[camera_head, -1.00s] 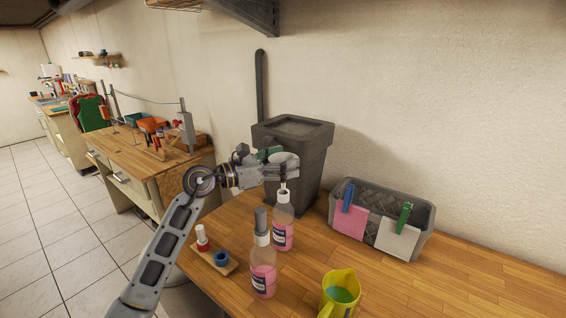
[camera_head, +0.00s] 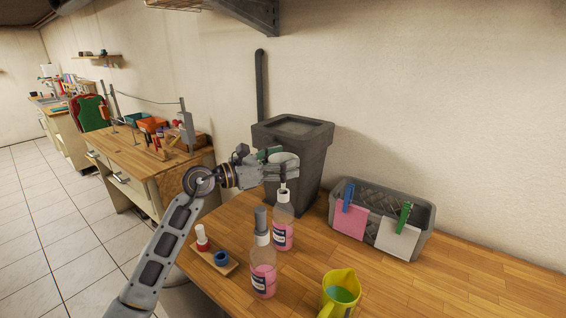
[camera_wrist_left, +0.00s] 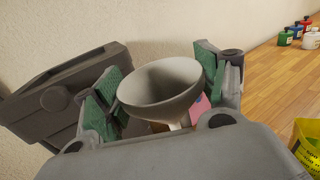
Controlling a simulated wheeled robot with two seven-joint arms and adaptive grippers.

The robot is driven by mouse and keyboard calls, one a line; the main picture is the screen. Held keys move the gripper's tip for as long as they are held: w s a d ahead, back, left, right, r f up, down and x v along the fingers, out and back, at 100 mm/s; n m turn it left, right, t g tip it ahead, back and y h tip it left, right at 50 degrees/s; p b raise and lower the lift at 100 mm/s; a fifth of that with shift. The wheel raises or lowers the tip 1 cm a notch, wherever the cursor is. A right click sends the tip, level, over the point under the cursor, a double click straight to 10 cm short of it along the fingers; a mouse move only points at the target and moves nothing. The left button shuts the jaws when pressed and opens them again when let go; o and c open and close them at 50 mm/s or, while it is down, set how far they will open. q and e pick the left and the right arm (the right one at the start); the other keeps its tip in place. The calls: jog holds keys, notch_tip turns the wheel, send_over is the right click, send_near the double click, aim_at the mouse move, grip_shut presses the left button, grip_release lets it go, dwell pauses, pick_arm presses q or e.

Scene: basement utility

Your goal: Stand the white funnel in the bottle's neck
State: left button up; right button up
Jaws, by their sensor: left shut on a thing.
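My left gripper (camera_head: 284,170) is shut on the white funnel (camera_head: 290,158) and holds it over the rear bottle (camera_head: 283,217). In the left wrist view the funnel (camera_wrist_left: 160,86) sits between the green-padded fingers, bowl opening up. The rear bottle is clear with pink liquid and a white neck, upright on the wooden bench. The funnel's narrow stem is just at or above this neck; I cannot tell whether its tip is inside. A second pink bottle (camera_head: 263,272) with a grey top stands in front. My right gripper is not in view.
A grey bin (camera_head: 310,160) stands close behind the gripper. A grey basket (camera_head: 425,225) with clipped cards is to the right. A yellow jug (camera_head: 340,292) stands at the front. A small wooden board (camera_head: 226,267) holds red and blue items. The bench's right side (camera_head: 490,285) is clear.

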pick_arm(q)
jog(key=shift+f, duration=0.25)
jog(key=shift+f+b, duration=0.45)
jog(key=shift+b, duration=0.1)
dwell(0.7)
jog(key=shift+f+b, duration=0.35)
jog(key=shift+f, duration=0.15)
dwell(0.6)
jog(key=shift+f+b, duration=0.45)
jog(key=shift+f, duration=0.15)
dwell(0.7)
jog(key=o, duration=1)
jog(key=shift+o, duration=0.5)
jog(key=shift+a, duration=0.1)
